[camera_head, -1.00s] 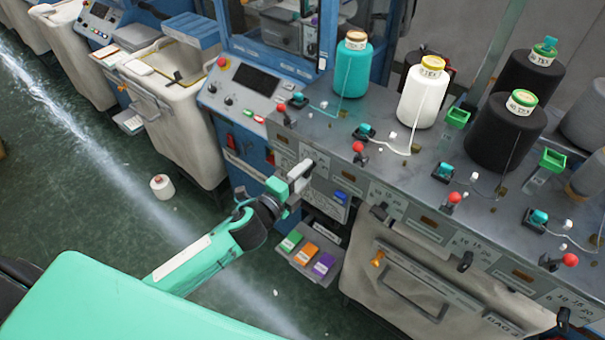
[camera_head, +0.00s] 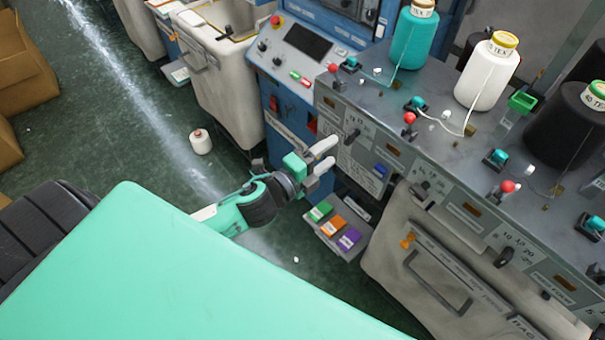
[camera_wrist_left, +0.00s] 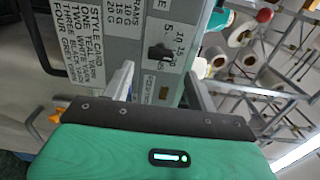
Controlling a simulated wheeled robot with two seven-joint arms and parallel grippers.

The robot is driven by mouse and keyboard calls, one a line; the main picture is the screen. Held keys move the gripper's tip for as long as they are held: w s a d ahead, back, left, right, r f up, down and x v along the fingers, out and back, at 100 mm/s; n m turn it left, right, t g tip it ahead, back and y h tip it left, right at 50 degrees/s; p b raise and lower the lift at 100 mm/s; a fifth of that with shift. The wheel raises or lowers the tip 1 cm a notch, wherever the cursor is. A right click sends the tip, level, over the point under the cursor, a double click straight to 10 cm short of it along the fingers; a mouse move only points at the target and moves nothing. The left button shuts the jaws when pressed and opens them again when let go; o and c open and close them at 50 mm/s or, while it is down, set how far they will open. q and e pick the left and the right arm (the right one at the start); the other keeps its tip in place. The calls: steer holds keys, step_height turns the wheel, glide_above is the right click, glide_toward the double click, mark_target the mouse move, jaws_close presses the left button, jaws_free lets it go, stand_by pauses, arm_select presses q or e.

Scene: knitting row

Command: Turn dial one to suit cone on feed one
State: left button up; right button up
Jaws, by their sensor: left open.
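Dial one (camera_head: 352,136) is a small black knob at the left end of the grey front panel. It also shows in the left wrist view (camera_wrist_left: 159,52), beside a printed scale with numbers; its exact setting is unclear. The teal cone (camera_head: 413,38) stands upright on the tabletop behind the panel, nearest this dial; its label is too small to read. My left gripper (camera_head: 330,155) is open and empty. Its fingertips are in front of the panel, just left of and below the dial, apparently apart from it. In the wrist view the dial lies between and beyond the fingers (camera_wrist_left: 159,88).
A style sheet (camera_wrist_left: 93,37) is on the panel beside the dial. Red-knobbed levers (camera_head: 409,118) rise along the table edge. A white cone (camera_head: 487,72) and a black cone (camera_head: 565,128) stand farther right. A tray of coloured cards (camera_head: 335,228) juts out below my gripper.

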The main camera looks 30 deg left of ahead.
arm_select(q)
steer(key=b+v, duration=0.3)
steer(key=v, duration=0.4)
steer(key=shift+s, duration=0.3)
steer(key=shift+a, duration=0.1)
